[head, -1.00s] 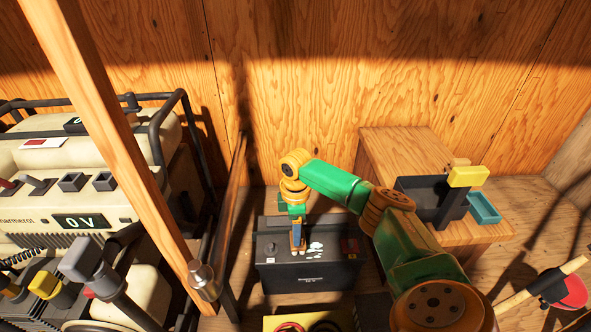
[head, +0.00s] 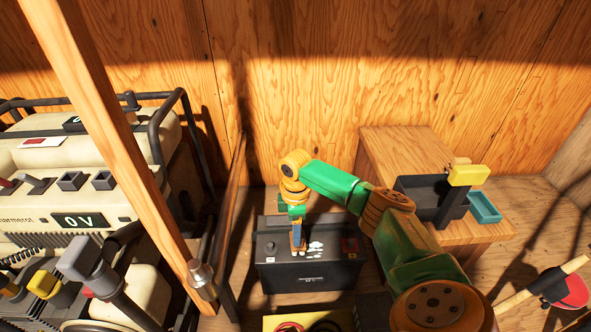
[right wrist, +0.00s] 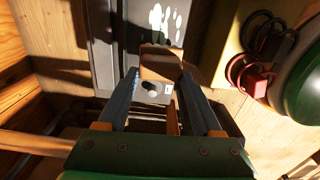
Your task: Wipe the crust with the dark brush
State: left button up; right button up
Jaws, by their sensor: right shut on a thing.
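A dark battery (head: 310,275) stands on the wooden floor, with a pale, patchy crust (head: 316,249) on its top. The crust also shows at the top of the right wrist view (right wrist: 165,22). My right gripper (head: 298,236) points down over the battery top, just left of the crust. It is shut on a brown, block-like thing, seen between the fingers in the right wrist view (right wrist: 159,64); I take it for the brush. Its lower end is at or just above the battery top; contact cannot be told. My left gripper is not in view.
A wooden box (head: 400,146) behind right bears a dark holder with a yellow-topped piece (head: 468,175) and a teal tray (head: 484,207). A generator (head: 70,190) and wooden post (head: 120,130) stand left.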

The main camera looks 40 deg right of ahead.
jog(key=shift+f+b, duration=0.3)
jog(key=shift+f, duration=0.55)
